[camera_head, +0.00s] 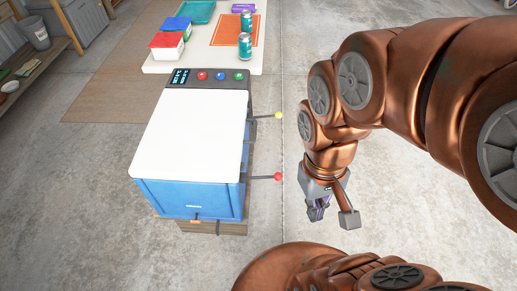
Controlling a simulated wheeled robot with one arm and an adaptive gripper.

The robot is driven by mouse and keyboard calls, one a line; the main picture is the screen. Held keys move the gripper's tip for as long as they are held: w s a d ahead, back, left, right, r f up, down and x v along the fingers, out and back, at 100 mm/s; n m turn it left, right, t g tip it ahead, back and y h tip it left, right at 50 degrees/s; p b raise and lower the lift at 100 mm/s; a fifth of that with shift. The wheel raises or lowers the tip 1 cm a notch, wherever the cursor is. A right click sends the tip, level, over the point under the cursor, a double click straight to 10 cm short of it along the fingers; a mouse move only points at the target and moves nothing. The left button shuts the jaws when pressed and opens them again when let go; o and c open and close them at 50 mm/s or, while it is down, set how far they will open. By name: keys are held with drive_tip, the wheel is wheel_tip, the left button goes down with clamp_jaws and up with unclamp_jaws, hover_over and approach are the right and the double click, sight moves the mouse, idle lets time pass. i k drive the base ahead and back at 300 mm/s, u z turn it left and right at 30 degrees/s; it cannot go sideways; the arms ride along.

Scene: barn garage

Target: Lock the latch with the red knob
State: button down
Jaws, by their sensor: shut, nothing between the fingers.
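The red knob (278,176) sits at the end of a thin dark rod that sticks out to the right from the near part of the blue machine's right side. The rest of its latch is hidden under the white lid's edge. A second rod with a yellow knob (279,115) sticks out farther back on the same side. My gripper (317,212) points down over the floor, to the right of the red knob and a little nearer. It is shut and empty, and looks apart from the knob.
The blue machine (190,199) has a white lid (192,135) and a dark button panel (209,78) at its back. Behind it a white table (205,62) holds cans (245,46), containers and an orange mat. The floor right of the machine is clear.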

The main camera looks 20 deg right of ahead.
sight(278, 176)
drive_tip(key=z, duration=0.3)
drive_tip(key=k, duration=1.45)
drive_tip(key=u, duration=0.05)
drive_tip(key=i, duration=0.3)
drive_tip(key=u, duration=0.1)
